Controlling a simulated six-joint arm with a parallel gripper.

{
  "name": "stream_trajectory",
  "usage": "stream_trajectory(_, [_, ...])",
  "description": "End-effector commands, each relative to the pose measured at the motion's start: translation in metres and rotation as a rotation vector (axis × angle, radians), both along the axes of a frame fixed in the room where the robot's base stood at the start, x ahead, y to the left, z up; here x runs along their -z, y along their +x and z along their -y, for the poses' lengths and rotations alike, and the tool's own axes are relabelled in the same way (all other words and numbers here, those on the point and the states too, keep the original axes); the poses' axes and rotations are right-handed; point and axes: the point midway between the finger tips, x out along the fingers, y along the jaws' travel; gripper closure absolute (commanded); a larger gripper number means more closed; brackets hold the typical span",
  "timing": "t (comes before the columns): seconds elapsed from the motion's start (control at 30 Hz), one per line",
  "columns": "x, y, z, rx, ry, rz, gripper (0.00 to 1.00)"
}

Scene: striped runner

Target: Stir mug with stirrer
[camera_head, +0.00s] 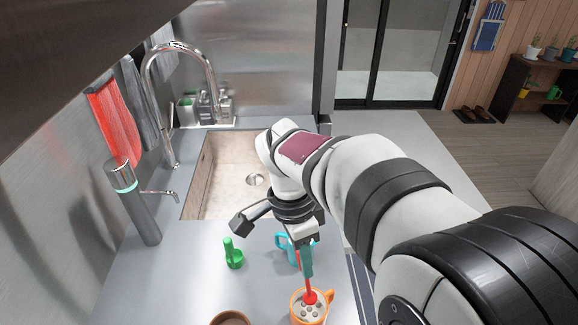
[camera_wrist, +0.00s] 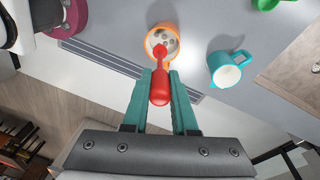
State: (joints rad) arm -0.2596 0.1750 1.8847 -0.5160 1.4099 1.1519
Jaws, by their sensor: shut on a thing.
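An orange mug (camera_head: 296,313) stands on the grey counter near the front edge of the head view, with several pale round pieces inside. In the wrist view the orange mug (camera_wrist: 151,48) is at the top middle. My gripper (camera_head: 307,274) points down over this mug. Its teal fingers (camera_wrist: 160,78) are shut on a red stirrer (camera_wrist: 159,90). The stirrer's head (camera_head: 311,297) shows at the mug's opening, inside the rim outline in both views. I cannot tell how deep it sits or whether it touches the contents.
A turquoise mug (camera_wrist: 222,71) stands close behind the orange one. A green object (camera_head: 234,256) is to the left, and a brown round rim (camera_head: 231,318) shows at the bottom edge. The sink (camera_head: 224,163) and faucet (camera_head: 180,47) lie behind. The left counter is mostly clear.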

Motion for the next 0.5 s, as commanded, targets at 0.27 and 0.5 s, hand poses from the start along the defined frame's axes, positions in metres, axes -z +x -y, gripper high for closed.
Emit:
stream_trajectory(0.27, [0.032, 0.0, 0.0, -0.001, -0.001, -0.002, 1.0])
stream_trajectory(0.5, [0.059, 0.0, 0.0, 0.0, -0.001, -0.002, 1.0])
